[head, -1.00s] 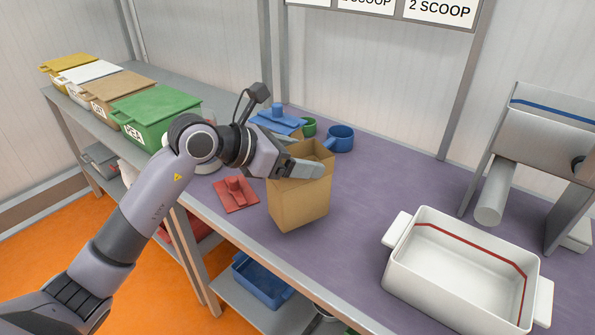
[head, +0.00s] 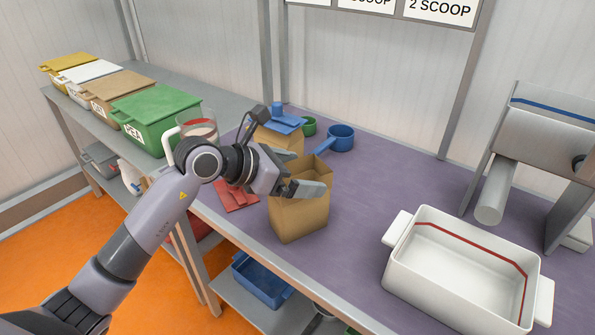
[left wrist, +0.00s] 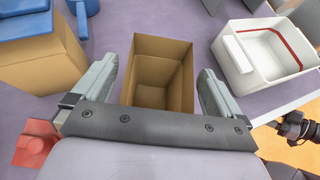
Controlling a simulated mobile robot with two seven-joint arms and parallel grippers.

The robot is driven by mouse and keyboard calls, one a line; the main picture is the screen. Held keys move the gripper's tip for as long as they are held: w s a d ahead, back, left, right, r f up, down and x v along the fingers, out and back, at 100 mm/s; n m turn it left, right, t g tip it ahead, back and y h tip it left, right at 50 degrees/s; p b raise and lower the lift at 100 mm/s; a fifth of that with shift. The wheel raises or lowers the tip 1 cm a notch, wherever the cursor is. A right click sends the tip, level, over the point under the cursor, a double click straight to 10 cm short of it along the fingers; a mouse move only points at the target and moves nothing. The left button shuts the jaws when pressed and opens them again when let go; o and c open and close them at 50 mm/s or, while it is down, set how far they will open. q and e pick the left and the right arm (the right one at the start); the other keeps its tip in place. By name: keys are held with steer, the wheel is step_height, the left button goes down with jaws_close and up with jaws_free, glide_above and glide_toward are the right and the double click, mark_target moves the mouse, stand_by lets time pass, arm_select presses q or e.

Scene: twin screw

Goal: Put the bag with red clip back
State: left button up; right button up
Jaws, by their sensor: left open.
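An open, empty-looking tan paper bag (head: 300,220) stands upright near the table's front edge. Its open top also shows in the left wrist view (left wrist: 160,75). My left gripper (head: 308,188) is open at the bag's top. In the left wrist view its two fingers (left wrist: 160,88) are spread on either side of the bag, with gaps showing. A red clip (head: 236,196) lies on the table left of the bag, partly hidden by my gripper; it also shows in the left wrist view (left wrist: 38,140).
Behind stands another tan bag (head: 283,141) with a blue clip (head: 281,121). Green (head: 309,126) and blue (head: 340,137) scoops lie beside it. A white tub (head: 400,273) is at right. Lidded bins, a green one (head: 155,112) nearest, and a clear jug (head: 198,125) are at left.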

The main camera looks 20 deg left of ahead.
arm_select(q)
steer(key=b+v, duration=0.1)
steer(key=v, duration=1.1)
steer(key=shift+a+r, duration=0.1)
